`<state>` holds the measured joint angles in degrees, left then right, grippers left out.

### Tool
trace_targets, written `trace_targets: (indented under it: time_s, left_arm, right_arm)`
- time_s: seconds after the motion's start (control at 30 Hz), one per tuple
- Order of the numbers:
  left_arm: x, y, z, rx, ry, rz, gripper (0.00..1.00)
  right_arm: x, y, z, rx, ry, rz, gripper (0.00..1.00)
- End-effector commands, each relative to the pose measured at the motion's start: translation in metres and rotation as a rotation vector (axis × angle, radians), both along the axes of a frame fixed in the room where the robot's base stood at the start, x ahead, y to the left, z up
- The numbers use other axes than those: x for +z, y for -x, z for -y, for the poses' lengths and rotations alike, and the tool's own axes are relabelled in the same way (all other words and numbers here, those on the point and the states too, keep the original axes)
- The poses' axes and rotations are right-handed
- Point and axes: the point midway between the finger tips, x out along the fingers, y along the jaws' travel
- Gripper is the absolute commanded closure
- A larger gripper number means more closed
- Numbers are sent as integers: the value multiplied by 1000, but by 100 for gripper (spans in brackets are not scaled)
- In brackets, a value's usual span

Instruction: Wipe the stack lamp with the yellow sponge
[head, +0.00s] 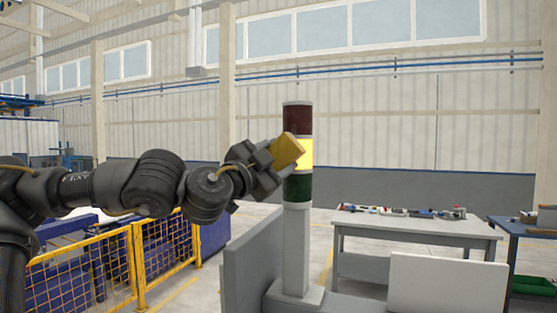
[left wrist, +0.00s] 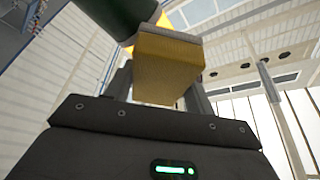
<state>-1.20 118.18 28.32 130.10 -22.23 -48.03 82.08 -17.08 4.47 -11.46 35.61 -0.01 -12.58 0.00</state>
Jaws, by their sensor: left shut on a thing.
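The stack lamp (head: 305,154) stands upright on a grey post, with a dark red top segment, a lit yellow middle and a dark green lower segment. My left gripper (head: 270,163) is at its left side, shut on the yellow sponge (head: 287,151). The sponge overlaps the left edge of the lamp's middle in the head view; I cannot tell for sure whether they touch. In the left wrist view the sponge (left wrist: 168,65) sits between the fingers, with the lamp's green segment (left wrist: 120,15) just beyond it. My right gripper is out of view.
The lamp's grey post (head: 296,250) rises from a base beside a grey panel (head: 253,262). A white panel (head: 448,284) stands at front right. Behind is a workbench (head: 415,228) with small parts. A yellow fence (head: 118,265) is at the left.

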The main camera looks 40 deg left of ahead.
Motion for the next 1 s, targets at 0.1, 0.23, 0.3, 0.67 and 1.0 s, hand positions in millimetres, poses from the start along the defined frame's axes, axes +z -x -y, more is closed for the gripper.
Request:
trace_targets:
  time_s: [0.1,0.23,0.3,0.67,1.0]
  left_arm:
    - [-1,-2,-1,0,0,0,64]
    - [-1,-5,-2,1,-1,-1,64]
    - [-1,-6,-2,1,-1,-1,64]
    - [1,-11,-1,0,-3,-1,64]
    - [2,-20,28,1,-5,-4,64]
  right_arm:
    - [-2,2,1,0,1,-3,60]
    - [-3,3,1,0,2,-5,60]
    - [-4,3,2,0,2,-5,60]
    - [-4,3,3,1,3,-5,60]
    - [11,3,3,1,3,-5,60]
